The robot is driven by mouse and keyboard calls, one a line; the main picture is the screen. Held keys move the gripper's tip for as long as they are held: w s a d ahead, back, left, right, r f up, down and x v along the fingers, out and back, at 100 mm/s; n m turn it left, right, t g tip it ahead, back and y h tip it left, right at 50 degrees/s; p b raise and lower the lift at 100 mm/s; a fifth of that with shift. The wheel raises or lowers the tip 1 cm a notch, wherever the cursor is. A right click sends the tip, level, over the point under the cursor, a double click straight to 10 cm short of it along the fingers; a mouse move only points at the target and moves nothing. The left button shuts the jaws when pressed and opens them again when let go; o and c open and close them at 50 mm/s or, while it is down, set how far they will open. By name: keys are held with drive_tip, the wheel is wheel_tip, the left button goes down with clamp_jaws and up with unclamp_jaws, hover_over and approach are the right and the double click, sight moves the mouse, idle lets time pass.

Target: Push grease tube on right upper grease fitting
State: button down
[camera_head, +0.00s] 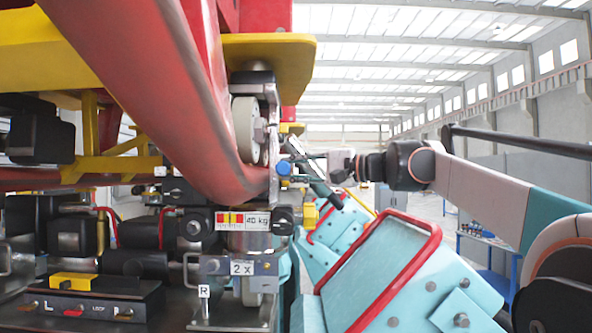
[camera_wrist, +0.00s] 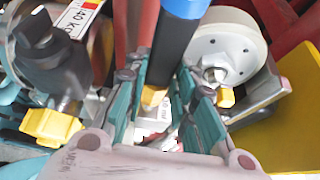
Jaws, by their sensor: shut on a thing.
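My gripper (camera_wrist: 163,74), with teal fingers, is shut on the grease tube (camera_wrist: 180,38), a blue and black cylinder that runs up out of the wrist view. A yellow piece (camera_wrist: 152,97) shows at the tube's lower end between the fingers; I cannot tell whether they touch. A yellow-tipped fitting (camera_wrist: 226,97) sits at the wheel hub, right of the fingers and apart from the tube. Another yellow piece (camera_wrist: 52,126) lies to the left. In the head view my gripper (camera_head: 312,174) is beside the wheel bracket, its fingers small and unclear.
The pale wheel (camera_head: 246,130) and red rail (camera_head: 165,75) stand close left of my gripper. A yellow plate (camera_head: 270,58) overhangs. Open hall lies behind.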

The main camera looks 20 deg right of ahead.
drive_tip(key=shift+w+d+r+p, duration=0.1)
drive_tip(key=shift+w+d+p, duration=0.15)
drive_tip(key=shift+w+p, duration=0.4)
idle(3.4)
drive_tip(key=shift+s+a, duration=0.1)
drive_tip(key=shift+s, duration=0.2)
idle(1.2)
drive_tip(key=s+a, duration=0.2)
drive_tip(key=s, duration=0.4)
drive_tip(key=shift+s, duration=0.25)
idle(0.5)
drive_tip(key=shift+a, duration=0.1)
idle(0.6)
